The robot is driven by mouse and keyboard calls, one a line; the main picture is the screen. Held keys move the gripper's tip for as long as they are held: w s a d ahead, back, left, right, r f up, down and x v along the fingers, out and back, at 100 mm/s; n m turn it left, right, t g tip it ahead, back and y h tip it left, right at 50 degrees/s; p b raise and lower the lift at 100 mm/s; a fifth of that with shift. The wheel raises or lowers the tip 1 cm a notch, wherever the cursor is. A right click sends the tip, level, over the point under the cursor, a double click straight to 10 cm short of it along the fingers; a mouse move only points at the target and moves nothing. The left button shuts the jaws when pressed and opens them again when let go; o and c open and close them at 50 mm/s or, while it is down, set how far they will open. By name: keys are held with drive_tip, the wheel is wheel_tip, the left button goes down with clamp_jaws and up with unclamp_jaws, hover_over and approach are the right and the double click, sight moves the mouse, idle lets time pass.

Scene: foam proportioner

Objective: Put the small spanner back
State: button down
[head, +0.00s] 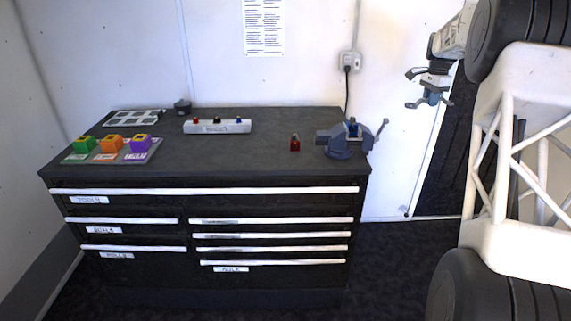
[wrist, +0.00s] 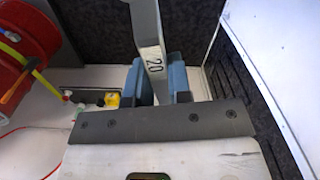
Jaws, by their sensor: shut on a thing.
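My gripper (wrist: 158,85) is shut on a flat grey metal shank stamped "20", which looks like the spanner (wrist: 150,52). The shank stands between the two blue-grey fingers and runs out of the top of the wrist view, so its far end is hidden. In the head view my gripper (head: 430,95) hangs in the air at the upper right, beyond the right end of the workbench and clear of it. I cannot make out the spanner's shape there. No empty place marked for a spanner can be made out.
The dark workbench (head: 260,173) has several shut drawers. On it are a blue vise (head: 343,141), a small red item (head: 295,143), a grey block with knobs (head: 217,127), coloured blocks (head: 111,145) and a grid tray (head: 131,118). A red reel (wrist: 22,45) shows in the wrist view.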

drive_tip(key=s+a+f, duration=0.3)
drive_tip(key=a+f, duration=0.2)
drive_tip(key=a, duration=0.4)
drive_tip(key=s+a+f+n, duration=0.1)
drive_tip(key=s+a+f, duration=0.35)
drive_tip(key=a, duration=0.55)
drive_tip(key=s+a+f, duration=0.3)
drive_tip(key=a+f, duration=0.3)
drive_tip(key=a, duration=0.3)
drive_tip(key=s+a+f+m, duration=0.1)
drive_tip(key=s+a, duration=0.2)
drive_tip(key=a, duration=0.7)
drive_tip(key=s+a+f+m, duration=0.1)
drive_tip(key=s+a+m, duration=0.1)
drive_tip(key=a, duration=0.9)
drive_tip(key=shift+s+m, duration=0.3)
drive_tip(key=shift+s, duration=0.6)
drive_tip(key=shift+a, duration=0.1)
drive_tip(key=shift+w, duration=0.15)
drive_tip(key=w+a, duration=0.1)
drive_tip(key=w, duration=0.4)
drive_tip(key=w+f, duration=0.1)
drive_tip(key=w, duration=0.4)
drive_tip(key=w+a, duration=0.1)
drive_tip(key=w, duration=0.4)
drive_tip(key=shift+w+a+f, duration=0.2)
drive_tip(key=shift+w+a, duration=0.05)
drive_tip(key=shift+a, duration=0.1)
drive_tip(key=shift+f, duration=0.15)
